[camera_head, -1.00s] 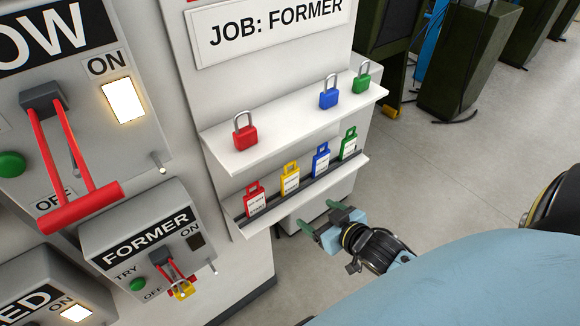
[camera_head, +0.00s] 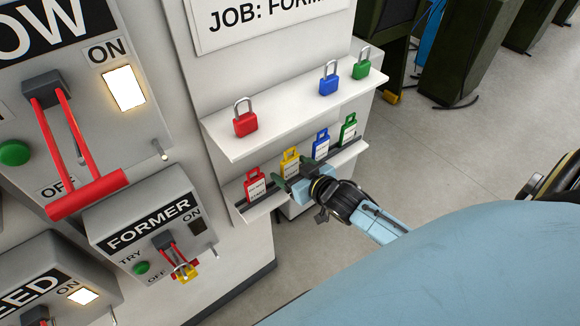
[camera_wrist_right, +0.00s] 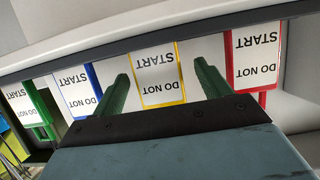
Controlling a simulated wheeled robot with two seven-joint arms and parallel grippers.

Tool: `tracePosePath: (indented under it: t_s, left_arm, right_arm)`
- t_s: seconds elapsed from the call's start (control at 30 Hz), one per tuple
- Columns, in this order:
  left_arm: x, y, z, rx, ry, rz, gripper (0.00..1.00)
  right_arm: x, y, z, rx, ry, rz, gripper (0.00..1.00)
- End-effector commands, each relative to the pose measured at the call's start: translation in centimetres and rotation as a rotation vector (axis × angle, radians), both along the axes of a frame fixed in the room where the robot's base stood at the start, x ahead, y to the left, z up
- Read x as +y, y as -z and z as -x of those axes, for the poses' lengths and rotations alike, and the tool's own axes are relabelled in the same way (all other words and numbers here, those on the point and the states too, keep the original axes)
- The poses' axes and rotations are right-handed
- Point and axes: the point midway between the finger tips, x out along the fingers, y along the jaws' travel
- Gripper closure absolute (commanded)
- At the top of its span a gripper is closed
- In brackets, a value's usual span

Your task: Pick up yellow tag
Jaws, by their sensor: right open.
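The yellow tag (camera_head: 290,163) stands in the lower rack, between the red tag (camera_head: 255,185) and the blue tag (camera_head: 321,145). In the right wrist view the yellow tag (camera_wrist_right: 158,75) shows its white "DO NOT START" label, upside down. My right gripper (camera_head: 287,178) is in front of the yellow tag and hides its lower part. In the wrist view the open green fingers of my right gripper (camera_wrist_right: 163,78) lie on either side of the yellow tag, with gaps between. Whether the fingertips reach the tag's depth is hard to tell. My left gripper is not in view.
A green tag (camera_head: 348,128) stands right of the blue one. The upper shelf (camera_head: 285,107) holds red, blue and green padlocks. Switch boxes are at left; the FORMER box (camera_head: 150,235) has a red handle with something yellow on it. Open floor lies to the right.

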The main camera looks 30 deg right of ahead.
Motion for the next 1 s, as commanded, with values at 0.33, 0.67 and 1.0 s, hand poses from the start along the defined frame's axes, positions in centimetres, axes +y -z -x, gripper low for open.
tracePosePath:
  t_s: [0.33,0.67,1.0]
  left_arm:
    - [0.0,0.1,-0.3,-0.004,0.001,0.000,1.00]
    - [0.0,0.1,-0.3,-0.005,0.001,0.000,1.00]
    - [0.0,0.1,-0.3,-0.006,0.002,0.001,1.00]
  right_arm:
    - [0.1,1.2,-3.2,0.001,-0.001,0.001,0.24]
    - [0.1,1.2,-3.2,0.001,0.000,0.000,0.42]
    - [0.1,1.2,-3.2,0.000,0.000,0.000,0.72]
